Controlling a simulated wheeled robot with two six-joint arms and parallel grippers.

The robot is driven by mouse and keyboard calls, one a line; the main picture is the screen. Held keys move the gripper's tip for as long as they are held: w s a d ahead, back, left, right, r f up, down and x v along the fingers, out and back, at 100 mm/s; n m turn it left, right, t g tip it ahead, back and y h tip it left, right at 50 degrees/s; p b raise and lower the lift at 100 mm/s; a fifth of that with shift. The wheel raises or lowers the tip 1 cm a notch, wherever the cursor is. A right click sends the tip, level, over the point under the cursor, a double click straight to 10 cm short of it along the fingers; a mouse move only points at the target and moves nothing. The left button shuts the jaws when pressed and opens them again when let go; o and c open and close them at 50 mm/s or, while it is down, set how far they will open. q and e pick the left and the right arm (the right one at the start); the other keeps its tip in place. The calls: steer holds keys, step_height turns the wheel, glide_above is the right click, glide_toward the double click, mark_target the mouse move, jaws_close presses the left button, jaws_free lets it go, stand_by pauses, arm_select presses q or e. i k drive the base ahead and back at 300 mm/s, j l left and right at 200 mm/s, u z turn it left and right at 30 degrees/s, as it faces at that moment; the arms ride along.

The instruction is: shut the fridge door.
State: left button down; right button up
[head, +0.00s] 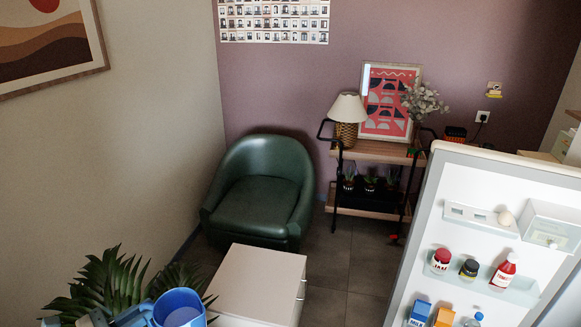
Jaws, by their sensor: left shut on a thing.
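The fridge door (430,228) stands open at the right of the head view, with its white inner side facing me. The fridge body does not show clearly. My left gripper (132,317) is at the bottom left edge, mostly cut off, shut on a blue mug (182,309). It is far to the left of the door. My right gripper is out of view.
A white low cabinet (255,281) stands between the mug and the door. A green armchair (258,190) is behind it. A leafy plant (105,285) is at the lower left. A shelf rack (375,152) with a lamp (347,112) stands at the back. Grey floor shows left of the door.

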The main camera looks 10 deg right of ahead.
mark_target(464, 191)
steer(key=l+z, duration=0.1)
steer(key=z, duration=0.35)
steer(key=i+z, duration=0.1)
steer(key=z, duration=0.35)
steer(key=l+z, duration=0.15)
steer(key=z, duration=0.25)
steer(key=i+z, duration=0.1)
steer(key=z, duration=0.35)
steer(key=i+z, duration=0.25)
steer(key=z, duration=0.2)
steer(key=i+z, duration=0.2)
steer(key=z, duration=0.2)
steer(key=i+j+z, duration=0.1)
steer(key=i+z, duration=0.15)
steer(key=z, duration=0.2)
